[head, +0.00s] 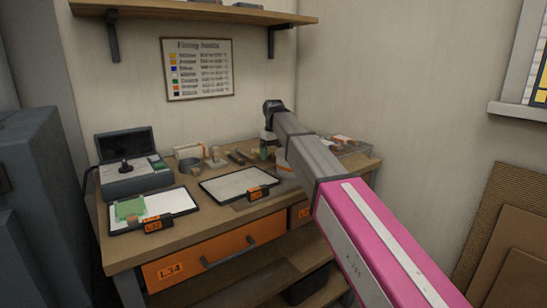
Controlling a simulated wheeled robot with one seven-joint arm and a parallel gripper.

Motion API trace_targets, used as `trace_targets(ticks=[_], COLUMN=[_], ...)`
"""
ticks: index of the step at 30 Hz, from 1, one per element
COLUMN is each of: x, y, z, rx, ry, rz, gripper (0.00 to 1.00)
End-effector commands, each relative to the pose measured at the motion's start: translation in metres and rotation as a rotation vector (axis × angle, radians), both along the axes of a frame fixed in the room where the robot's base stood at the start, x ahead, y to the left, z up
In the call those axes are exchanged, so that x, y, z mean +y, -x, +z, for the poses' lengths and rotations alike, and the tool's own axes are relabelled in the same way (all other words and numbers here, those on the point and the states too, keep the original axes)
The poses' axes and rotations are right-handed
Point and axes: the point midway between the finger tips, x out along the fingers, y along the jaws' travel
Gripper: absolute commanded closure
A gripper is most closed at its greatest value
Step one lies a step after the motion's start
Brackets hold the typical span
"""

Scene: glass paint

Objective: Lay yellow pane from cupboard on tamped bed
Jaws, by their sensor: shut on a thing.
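My gripper (268,138) is small and far off at the back of the workbench, pointing down. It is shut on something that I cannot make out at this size. A pale bed in a dark-rimmed tray (240,184) lies on the bench, flat and bare, left of and nearer than my gripper. A second pale bed in a tray (168,203) lies further left, with a green pane (129,209) on its left part. I cannot tell which bed is the tamped one. I cannot pick out a yellow pane or an open cupboard.
A grey device with a raised dark lid (128,178) stands at the bench's left. Small jars and tools (200,158) crowd the back. A clear tray (345,145) stands at the right end. An orange drawer (210,257) is below. A wall shelf (190,12) hangs above.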

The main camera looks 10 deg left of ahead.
Motion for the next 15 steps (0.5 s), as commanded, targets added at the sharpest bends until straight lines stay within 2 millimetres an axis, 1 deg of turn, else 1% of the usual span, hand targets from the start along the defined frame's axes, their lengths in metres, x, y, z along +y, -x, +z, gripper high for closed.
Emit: trace_targets(ticks=[1,3,13,14,15], x=[-0.0003,-0.0001,0.0003,0.0003,0.0004], y=[0.0008,0.0005,0.0002,0.0002,0.0001], z=[-0.0077,-0.0144,-0.017,-0.0175,-0.0171], rx=[0.001,0.0,-0.001,-0.001,-0.001], ry=[0.001,0.0,-0.001,-0.001,-0.001], rz=[0.0,0.0,0.0,0.0,0.0], gripper=[0.48,0.48,0.48,0.08,0.0])
